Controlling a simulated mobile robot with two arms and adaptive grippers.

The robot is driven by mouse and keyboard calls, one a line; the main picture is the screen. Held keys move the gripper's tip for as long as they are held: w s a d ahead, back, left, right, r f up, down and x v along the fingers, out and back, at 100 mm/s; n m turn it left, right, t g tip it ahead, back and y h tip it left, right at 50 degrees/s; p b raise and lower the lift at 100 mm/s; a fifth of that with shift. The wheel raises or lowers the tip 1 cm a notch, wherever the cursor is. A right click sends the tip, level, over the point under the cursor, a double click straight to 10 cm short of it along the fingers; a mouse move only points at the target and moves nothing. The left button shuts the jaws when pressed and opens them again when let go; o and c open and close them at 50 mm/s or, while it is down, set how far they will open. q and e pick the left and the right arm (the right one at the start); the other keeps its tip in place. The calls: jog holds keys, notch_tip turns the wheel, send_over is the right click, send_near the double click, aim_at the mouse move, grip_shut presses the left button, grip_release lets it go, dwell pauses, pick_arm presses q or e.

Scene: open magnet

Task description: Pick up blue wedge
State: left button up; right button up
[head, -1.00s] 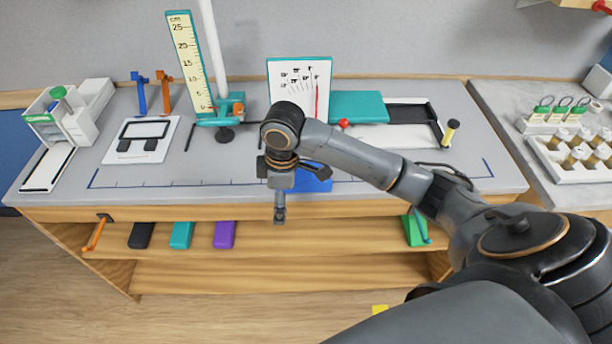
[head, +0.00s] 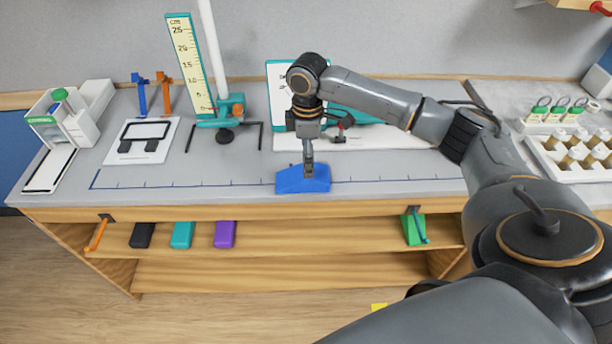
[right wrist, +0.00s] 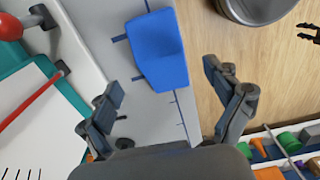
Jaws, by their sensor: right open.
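The blue wedge (head: 302,179) lies on the grey bench top near its front edge, on the blue measuring line. My right gripper (head: 308,172) is over the wedge in the head view, with its fingers covering part of the wedge's upper side. In the right wrist view the blue wedge (right wrist: 158,50) is ahead of the open right gripper (right wrist: 175,95), with nothing between the two fingers. The wedge and fingers look apart there. My left gripper is not in view.
Behind the wedge are the stand with a ruler (head: 193,65) and the white dial board (head: 278,85). A balance (head: 60,115) stands at the left. Coloured blocks, including a purple one (head: 225,234), sit on the shelf below. The bench front around the wedge is clear.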

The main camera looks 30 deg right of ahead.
aim_at(302, 177)
jog(key=f+p, duration=0.1)
jog(key=f, duration=0.3)
jog(key=shift+a+f+p, duration=0.2)
jog(key=shift+f+p, duration=0.2)
jog(key=shift+f, duration=0.55)
jog(key=c, duration=1.3)
jog(key=shift+r, duration=0.2)
